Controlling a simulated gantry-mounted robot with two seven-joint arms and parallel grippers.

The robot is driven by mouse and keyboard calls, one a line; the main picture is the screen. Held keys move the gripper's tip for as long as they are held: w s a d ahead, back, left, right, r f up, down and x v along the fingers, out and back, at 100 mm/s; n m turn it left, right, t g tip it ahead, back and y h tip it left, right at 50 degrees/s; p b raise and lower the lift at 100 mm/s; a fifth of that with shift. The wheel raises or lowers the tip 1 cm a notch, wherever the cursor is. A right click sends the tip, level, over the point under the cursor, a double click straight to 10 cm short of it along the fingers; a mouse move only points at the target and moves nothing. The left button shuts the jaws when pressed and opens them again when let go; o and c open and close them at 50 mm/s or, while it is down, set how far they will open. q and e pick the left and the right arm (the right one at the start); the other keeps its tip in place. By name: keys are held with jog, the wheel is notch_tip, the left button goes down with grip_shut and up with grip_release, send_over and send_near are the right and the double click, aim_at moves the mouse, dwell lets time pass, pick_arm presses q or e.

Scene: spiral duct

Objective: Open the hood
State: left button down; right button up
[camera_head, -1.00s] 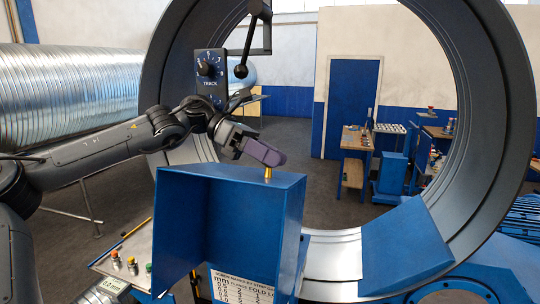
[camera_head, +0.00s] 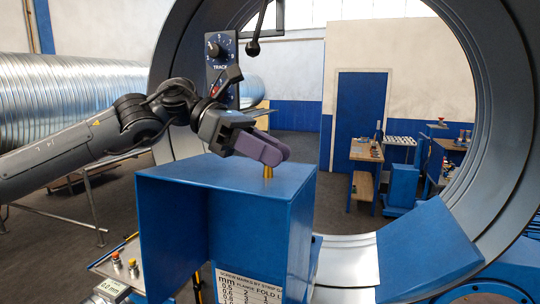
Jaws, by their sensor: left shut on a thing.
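The blue hood (camera_head: 228,178) stands in the lower middle as a box-like cover with a flat top and side panels. Its near side is open and shows a shaded blue interior. A brass knob (camera_head: 268,172) stands upright near the back right of the top. My left gripper (camera_head: 270,152) comes in from the left, and its purple-grey fingers are shut on the knob's upper end. The fingers hide that end; the lower part shows beneath them. My right gripper is not in view.
A big dark ring (camera_head: 490,110) surrounds the scene behind the hood. A TRACK dial panel (camera_head: 221,55) and a black ball-ended lever (camera_head: 253,48) are behind my left arm. A silver spiral duct (camera_head: 80,95) lies at left.

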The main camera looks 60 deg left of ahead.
pick_arm(q)
jog(key=c, duration=0.7)
grip_release()
jog(key=shift+c, duration=0.2)
jog(key=shift+a, duration=0.1)
jog(key=b+v, duration=0.1)
jog(key=v, duration=0.9)
jog(key=shift+s+a+r+b, duration=0.15)
jog(key=shift+r+b, duration=0.05)
jog(key=shift+b, duration=0.2)
jog(key=shift+s+r, duration=0.1)
